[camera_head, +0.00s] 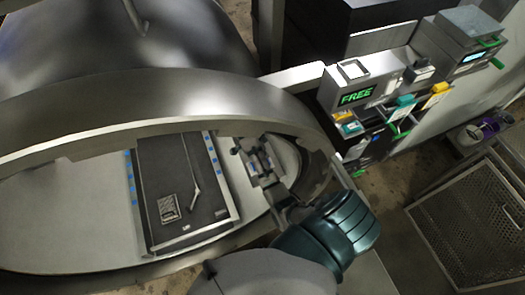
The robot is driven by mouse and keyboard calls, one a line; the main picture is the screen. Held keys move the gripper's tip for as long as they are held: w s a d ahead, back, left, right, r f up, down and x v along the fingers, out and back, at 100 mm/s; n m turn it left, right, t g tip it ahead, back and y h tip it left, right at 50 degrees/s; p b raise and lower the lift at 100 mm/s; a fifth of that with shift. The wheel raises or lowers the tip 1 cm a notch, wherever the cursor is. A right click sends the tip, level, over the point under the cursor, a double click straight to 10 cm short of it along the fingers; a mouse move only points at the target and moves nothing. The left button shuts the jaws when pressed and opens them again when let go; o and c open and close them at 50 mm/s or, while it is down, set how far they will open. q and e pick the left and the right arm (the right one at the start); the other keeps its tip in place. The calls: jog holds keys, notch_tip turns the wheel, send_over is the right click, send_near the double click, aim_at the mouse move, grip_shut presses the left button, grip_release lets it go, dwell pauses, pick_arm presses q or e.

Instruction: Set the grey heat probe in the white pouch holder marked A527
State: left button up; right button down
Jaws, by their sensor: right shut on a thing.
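My right gripper (256,160) reaches in from the lower right, over the light metal surface inside the round vessel opening. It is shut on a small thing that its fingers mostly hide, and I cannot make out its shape. A thin grey bent rod (195,188) shows over the dark flat panel (160,170) left of the gripper, apart from it. I cannot tell whether this rod is the heat probe. I cannot read the mark A527 anywhere, so I cannot pick out the white pouch holder. My left gripper is not in view.
The vessel's curved metal rim (150,128) arches over the panel and close to my right arm. A bench unit with a green FREE display (356,96) and coloured parts stands at the upper right. A mesh cage (470,225) stands at the lower right.

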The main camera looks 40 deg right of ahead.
jog(key=shift+f, duration=0.15)
jog(key=shift+a+f, duration=0.2)
jog(key=shift+a, duration=0.05)
dwell(0.4)
jog(key=c, duration=0.8)
grip_release()
jog(key=shift+d, duration=0.15)
jog(key=v, duration=1.2)
jog(key=shift+f, duration=0.1)
